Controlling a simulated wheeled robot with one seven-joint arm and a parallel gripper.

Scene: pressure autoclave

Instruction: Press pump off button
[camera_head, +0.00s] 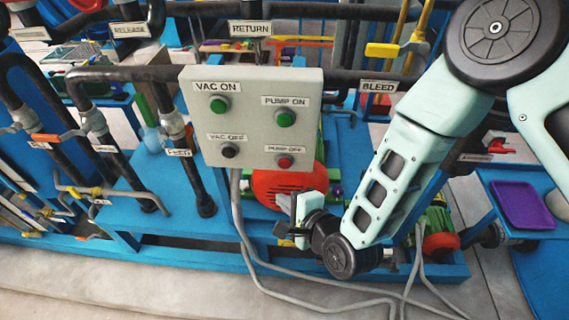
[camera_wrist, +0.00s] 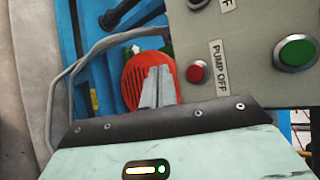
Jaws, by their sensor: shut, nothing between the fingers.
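The pump off button is a small red button (camera_head: 285,162) at the lower right of a grey control panel (camera_head: 245,95), under a PUMP OFF label. It also shows in the wrist view as a red button (camera_wrist: 196,72) beside its sideways label. The green PUMP ON button (camera_head: 285,118) sits above it. VAC ON is a green button (camera_head: 219,105) and VAC OFF is a dark button (camera_head: 228,150). My gripper (camera_head: 288,205) is below the panel's lower edge in the head view. In the wrist view my gripper (camera_wrist: 158,75) has its fingers together and empty, left of the red button and apart from it.
A red round motor part (camera_head: 275,185) is behind and below the panel. Grey cables (camera_head: 245,230) hang from the panel to the floor. Black pipes with valves (camera_head: 100,120) stand at the left. A purple tray (camera_head: 523,205) lies at the right.

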